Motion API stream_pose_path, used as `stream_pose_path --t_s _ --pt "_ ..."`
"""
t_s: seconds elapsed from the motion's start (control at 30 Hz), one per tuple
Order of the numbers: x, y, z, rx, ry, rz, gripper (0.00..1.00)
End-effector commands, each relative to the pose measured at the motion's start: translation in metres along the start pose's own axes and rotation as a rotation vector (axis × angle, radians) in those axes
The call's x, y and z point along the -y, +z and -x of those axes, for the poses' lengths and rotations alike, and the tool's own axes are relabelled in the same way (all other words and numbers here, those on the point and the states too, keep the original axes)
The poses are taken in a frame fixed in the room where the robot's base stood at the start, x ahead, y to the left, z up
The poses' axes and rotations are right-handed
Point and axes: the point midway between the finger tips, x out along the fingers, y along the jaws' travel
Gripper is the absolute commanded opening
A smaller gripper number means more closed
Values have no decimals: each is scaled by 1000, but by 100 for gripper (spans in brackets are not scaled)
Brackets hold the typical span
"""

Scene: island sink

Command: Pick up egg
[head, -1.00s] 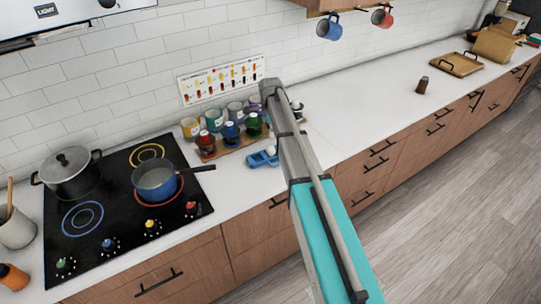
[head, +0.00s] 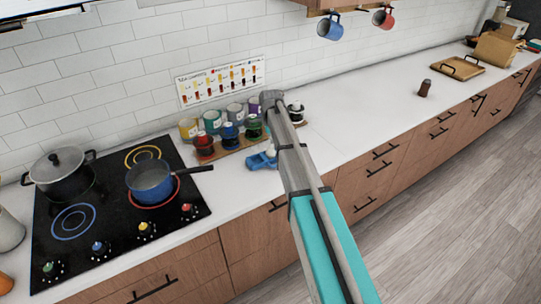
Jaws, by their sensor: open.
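A small pale rounded thing, which looks like the egg (head: 270,151), sits at a small blue holder (head: 259,162) on the white counter, just left of my arm. It is too small to make out clearly. My arm reaches from the bottom of the head view up over the counter, its far end in front of the jars. My gripper cannot be made out; the arm seems to hide it.
Several coloured jars (head: 204,145) stand on a board behind the holder. A blue pot (head: 150,184) and a lidded grey pot (head: 58,175) are on the black cooktop (head: 108,236). A brown shaker (head: 424,87) stands right on mostly clear counter.

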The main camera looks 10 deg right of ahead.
Motion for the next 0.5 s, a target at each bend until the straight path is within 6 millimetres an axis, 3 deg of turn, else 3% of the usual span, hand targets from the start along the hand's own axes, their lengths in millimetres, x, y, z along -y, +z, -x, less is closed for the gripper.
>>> stream_pose_path --t_s 0.5 --pt "0 0 -12 0 0 0 100"
